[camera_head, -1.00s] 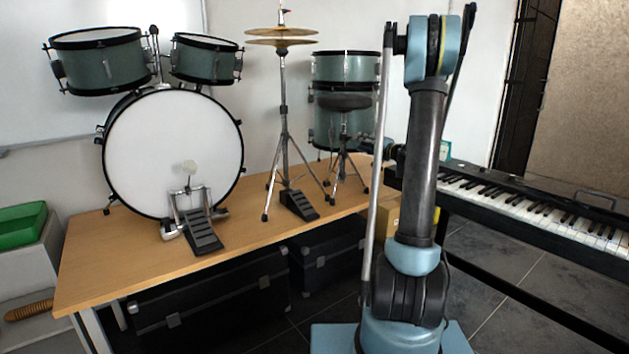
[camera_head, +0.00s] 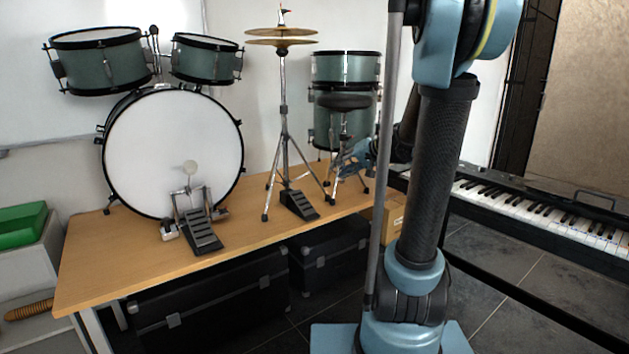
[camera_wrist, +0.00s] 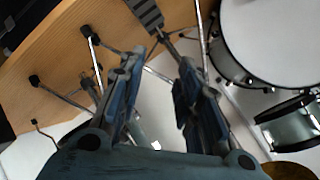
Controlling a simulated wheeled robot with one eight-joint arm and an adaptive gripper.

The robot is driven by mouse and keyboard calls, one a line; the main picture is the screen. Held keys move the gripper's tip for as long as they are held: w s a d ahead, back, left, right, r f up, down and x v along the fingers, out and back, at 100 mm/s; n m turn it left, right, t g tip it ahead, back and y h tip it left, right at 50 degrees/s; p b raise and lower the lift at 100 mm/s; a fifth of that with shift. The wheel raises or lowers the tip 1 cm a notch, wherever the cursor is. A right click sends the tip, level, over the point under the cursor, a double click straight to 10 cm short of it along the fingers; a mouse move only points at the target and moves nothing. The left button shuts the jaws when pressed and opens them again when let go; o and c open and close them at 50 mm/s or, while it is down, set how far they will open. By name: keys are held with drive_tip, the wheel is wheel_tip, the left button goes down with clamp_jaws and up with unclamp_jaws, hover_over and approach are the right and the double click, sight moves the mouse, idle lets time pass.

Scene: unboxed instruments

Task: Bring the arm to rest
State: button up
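My gripper (camera_head: 352,160) shows in the head view just left of my upright arm, in front of the drum stool and the green floor drum. In the wrist view the two blue-grey fingers of my gripper (camera_wrist: 161,64) stand apart, with a clear gap and nothing held between them. Stand legs and part of a pedal show beyond the fingers. I cannot tell how far the fingertips are from the stool in depth. My arm covers part of the wrist in the head view.
A wooden table (camera_head: 110,262) bears a bass drum (camera_head: 145,150), a cymbal stand (camera_head: 284,115), a drum stool (camera_head: 343,102) and a floor drum (camera_head: 346,68). A keyboard (camera_head: 540,207) stands at right. Black cases (camera_head: 215,300) and a cardboard box (camera_head: 394,214) are lower down.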

drive_tip(key=s+d+f+g+h, duration=0.1)
drive_tip(key=s+f, duration=0.4)
drive_tip(key=s, duration=0.6)
drive_tip(key=s+d+f+n+g+h, duration=0.1)
drive_tip(key=s+d+f+h, duration=0.3)
drive_tip(key=s, duration=0.6)
drive_tip(key=s+d+f+g+h, duration=0.3)
drive_tip(key=s+f, duration=0.3)
drive_tip(key=s, duration=0.5)
drive_tip(key=shift+s+d, duration=0.35)
drive_tip(key=shift+d, duration=0.2)
